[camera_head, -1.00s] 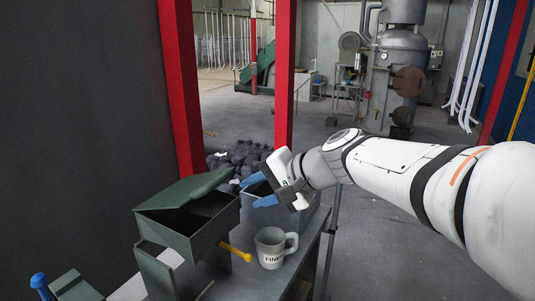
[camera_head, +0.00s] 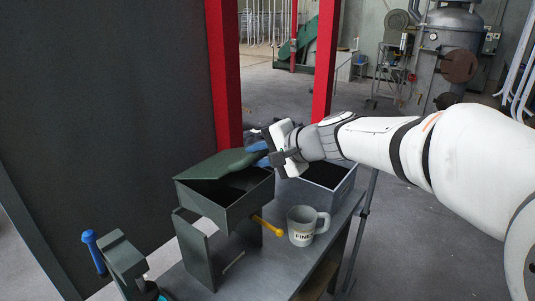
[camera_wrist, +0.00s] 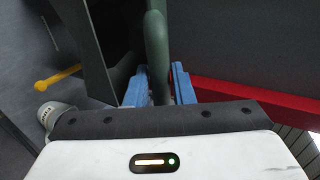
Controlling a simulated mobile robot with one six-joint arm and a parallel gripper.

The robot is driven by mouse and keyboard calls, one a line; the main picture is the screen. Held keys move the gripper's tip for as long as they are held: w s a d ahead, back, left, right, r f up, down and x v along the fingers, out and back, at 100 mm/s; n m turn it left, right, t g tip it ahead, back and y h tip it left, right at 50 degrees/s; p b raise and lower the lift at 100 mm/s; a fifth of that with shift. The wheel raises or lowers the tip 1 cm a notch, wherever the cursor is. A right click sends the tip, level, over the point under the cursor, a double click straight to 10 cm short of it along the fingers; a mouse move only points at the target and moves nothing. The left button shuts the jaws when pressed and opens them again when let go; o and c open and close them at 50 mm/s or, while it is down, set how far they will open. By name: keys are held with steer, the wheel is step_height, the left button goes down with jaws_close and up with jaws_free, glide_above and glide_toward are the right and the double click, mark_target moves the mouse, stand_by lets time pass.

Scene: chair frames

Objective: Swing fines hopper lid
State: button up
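The fines hopper (camera_head: 238,208) is a dark green box on legs, with a yellow handle (camera_head: 266,226) low on its right side. Its green lid (camera_head: 218,164) is tilted up at the back, and the dark inside shows. My gripper (camera_head: 258,152) is at the lid's right edge. In the wrist view the lid (camera_wrist: 157,40) appears edge-on between the two blue fingers of my gripper (camera_wrist: 160,76). A narrow gap shows beside the lid, so the fingers look open around it. The contact at the fingertips is partly hidden.
A mug marked FINES (camera_head: 302,228) stands on the bench (camera_head: 265,262) right of the hopper. An open grey bin (camera_head: 328,185) is behind it. A blue-handled device (camera_head: 120,262) is at front left. Red posts (camera_head: 223,75) stand behind.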

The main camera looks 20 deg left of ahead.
jaws_close()
steer(key=f+b, duration=0.1)
steer(key=b, duration=0.1)
steer(key=d+f+b, duration=0.1)
steer(key=f+b, duration=0.3)
steer(key=shift+s+d+f, duration=0.25)
steer(key=shift+s+d, duration=0.05)
steer(key=shift+s, duration=0.05)
steer(key=shift+s+d+f+b, duration=0.1)
steer(key=shift+d+f+b, duration=0.05)
steer(key=shift+f+b, duration=1.75)
steer(key=o, duration=0.5)
jaws_free()
steer(key=shift+r, duration=0.25)
